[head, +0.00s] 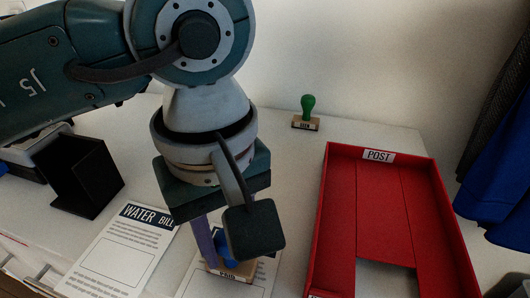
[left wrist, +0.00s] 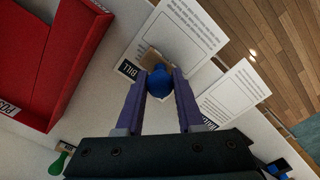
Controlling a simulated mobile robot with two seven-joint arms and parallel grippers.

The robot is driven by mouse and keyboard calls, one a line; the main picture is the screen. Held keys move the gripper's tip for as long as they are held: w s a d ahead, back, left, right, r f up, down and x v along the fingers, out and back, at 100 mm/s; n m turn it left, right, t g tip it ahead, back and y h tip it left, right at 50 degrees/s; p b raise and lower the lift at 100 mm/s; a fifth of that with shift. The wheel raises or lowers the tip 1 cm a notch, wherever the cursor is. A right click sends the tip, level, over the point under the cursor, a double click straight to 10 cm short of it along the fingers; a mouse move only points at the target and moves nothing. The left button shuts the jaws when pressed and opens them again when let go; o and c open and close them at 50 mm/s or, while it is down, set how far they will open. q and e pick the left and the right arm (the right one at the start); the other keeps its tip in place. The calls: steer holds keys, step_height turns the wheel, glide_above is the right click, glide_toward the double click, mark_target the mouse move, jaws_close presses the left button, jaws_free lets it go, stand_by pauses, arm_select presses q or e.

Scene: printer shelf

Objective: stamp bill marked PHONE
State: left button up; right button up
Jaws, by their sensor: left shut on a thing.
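My left gripper (head: 222,248) is shut on the blue knob of a stamp (head: 229,264) with a wooden base and a label that seems to read PAID. The left wrist view shows the blue knob (left wrist: 160,84) between both fingers. The stamp stands upright over a white bill (head: 262,277), partly hidden by my arm. In the left wrist view this bill (left wrist: 182,32) shows only the word BILL in its heading; the rest is hidden. I cannot tell whether the stamp touches the paper. My right gripper is not in view.
A WATER BILL (head: 115,258) lies to the left. A green-handled stamp (head: 308,108) stands at the back. A red tray labelled POST (head: 448,215) is on the right, with a cut-out front. A black holder (head: 85,178) stands at the left. Blue and dark cloth (head: 500,195) hangs far right.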

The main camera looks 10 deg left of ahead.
arm_select(q)
steer(key=shift+r+p, duration=2.55)
steer(key=shift+r, duration=0.95)
